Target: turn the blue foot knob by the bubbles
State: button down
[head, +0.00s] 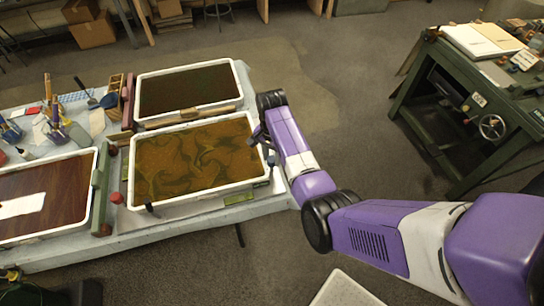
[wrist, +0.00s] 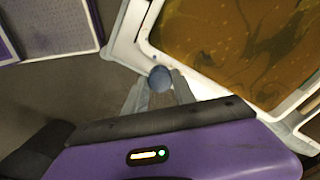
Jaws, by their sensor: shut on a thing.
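The blue foot knob (wrist: 160,78) is a small round ball at the near outer corner of a white-rimmed tray in the wrist view. My gripper (wrist: 159,88) has its two grey fingers on either side of the knob and is shut on it. In the head view my gripper (head: 264,141) is at the right edge of the marbled amber tray (head: 190,202), where the arm hides much of that corner. A yellow-green bubble vial (head: 240,199) lies along the tray's front right edge; the bubble in it is too small to read.
A dark-filled tray (head: 239,80) stands behind, and a brown tray (head: 92,190) with a white sheet stands at left. A green workbench (head: 455,115) is at right. Open floor lies between.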

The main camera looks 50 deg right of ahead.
aim_at(272, 159)
jog(key=m, duration=0.5)
jog(key=shift+m, duration=0.3)
jog(key=m, duration=0.5)
jog(key=shift+r, duration=0.1)
jog(key=shift+m, duration=0.3)
jog(key=c, duration=1)
grip_release()
jog(key=shift+r+b, duration=0.6)
jog(key=shift+r, duration=3.25)
